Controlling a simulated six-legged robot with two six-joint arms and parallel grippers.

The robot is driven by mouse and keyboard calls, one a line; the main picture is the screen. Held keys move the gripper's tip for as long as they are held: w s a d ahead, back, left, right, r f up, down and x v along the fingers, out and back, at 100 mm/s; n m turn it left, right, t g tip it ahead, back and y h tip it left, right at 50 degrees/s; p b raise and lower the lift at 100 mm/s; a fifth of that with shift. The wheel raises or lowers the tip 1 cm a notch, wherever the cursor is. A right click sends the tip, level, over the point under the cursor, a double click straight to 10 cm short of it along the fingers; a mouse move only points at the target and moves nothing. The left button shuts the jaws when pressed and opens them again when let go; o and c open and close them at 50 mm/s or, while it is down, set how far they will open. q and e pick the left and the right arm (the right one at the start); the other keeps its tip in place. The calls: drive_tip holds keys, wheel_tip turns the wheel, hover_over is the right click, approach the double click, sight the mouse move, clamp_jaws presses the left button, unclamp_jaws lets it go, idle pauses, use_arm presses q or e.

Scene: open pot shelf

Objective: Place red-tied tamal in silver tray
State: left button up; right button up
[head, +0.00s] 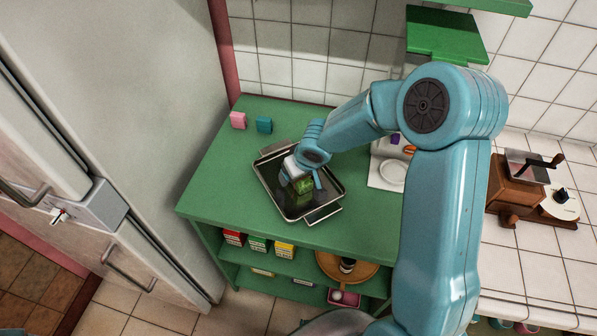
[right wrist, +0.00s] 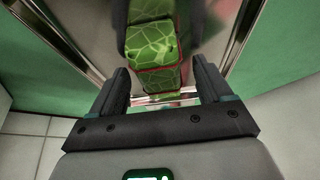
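The tamal (head: 304,187) is a green, leaf-patterned block inside the silver tray (head: 336,191), near its middle. In the right wrist view the tamal (right wrist: 152,42) shows a thin red tie along its edges, and the shiny tray (right wrist: 215,30) lies around it. My right gripper (head: 302,180) reaches down into the tray over the tamal. In the right wrist view its two fingers (right wrist: 163,85) are apart, with a gap between the right finger and the tamal. The tamal seems to rest on the tray floor, but the contact is partly hidden. My left gripper is not in view.
A white board with a dish (head: 392,174) is to the right, partly behind my arm. Boxes (head: 258,244) fill the shelf below. A fridge (head: 130,120) stands left, a coffee grinder (head: 515,186) right.

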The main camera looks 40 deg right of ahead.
drive_tip(key=shift+s+r, duration=0.1)
drive_tip(key=shift+s, duration=0.05)
drive_tip(key=shift+r+p, duration=0.35)
drive_tip(key=shift+r, duration=0.05)
drive_tip(key=p+v, duration=0.1)
drive_tip(key=v, duration=1)
drive_tip(key=shift+r, duration=0.2)
drive_tip(key=shift+s, duration=0.15)
